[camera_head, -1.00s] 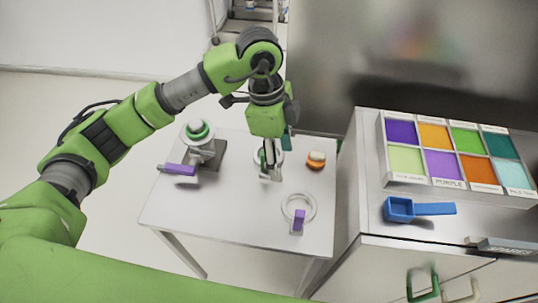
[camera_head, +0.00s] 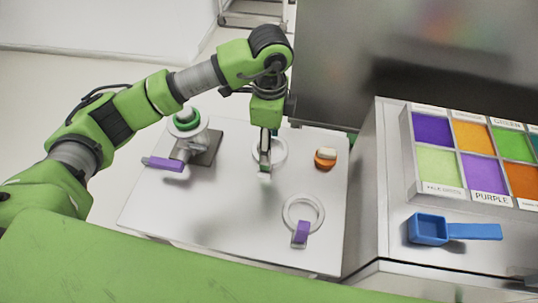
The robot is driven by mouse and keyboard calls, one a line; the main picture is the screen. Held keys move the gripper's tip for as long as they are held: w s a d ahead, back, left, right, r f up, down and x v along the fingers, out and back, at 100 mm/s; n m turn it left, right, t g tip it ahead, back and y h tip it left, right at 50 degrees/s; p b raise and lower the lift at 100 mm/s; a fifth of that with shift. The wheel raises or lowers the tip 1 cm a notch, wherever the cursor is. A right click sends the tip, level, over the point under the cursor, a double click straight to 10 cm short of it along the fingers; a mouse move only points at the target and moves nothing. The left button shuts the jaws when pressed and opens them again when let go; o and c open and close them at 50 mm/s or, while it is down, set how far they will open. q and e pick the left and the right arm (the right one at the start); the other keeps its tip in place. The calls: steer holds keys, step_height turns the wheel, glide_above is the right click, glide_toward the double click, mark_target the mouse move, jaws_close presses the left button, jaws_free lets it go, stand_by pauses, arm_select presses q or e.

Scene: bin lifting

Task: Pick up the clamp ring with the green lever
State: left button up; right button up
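A white clamp ring (camera_head: 284,152) lies on the small white table, toward its back middle. My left gripper (camera_head: 265,168) points straight down over the left side of this ring and covers part of it. A little dark green shows by the fingers, but the lever itself is mostly hidden. The fingers are seen almost edge-on, so I cannot tell whether they are open or shut on the ring. A second white ring (camera_head: 288,212) with a purple lever (camera_head: 301,233) lies nearer the front right. My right gripper is out of view.
A fixture (camera_head: 191,142) with a green-topped pipe and a purple lever stands at the table's left. An orange and cream piece (camera_head: 325,158) lies right of the gripper. A blue scoop (camera_head: 430,229) and a coloured compartment tray (camera_head: 409,160) sit on the right cabinet.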

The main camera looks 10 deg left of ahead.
arm_select(q)
steer(key=f, duration=0.4)
steer(key=shift+s+p, duration=0.2)
steer(key=shift+p, duration=0.2)
steer(key=shift+f, duration=0.4)
steer(key=f+p, duration=0.1)
steer(key=f, duration=0.2)
steer(key=f+p, duration=0.1)
steer(key=shift+a+f+p, duration=0.3)
steer(key=shift+a+f, duration=0.05)
steer(key=shift+w+f, duration=0.1)
steer(key=shift+f, duration=0.2)
jaws_close()
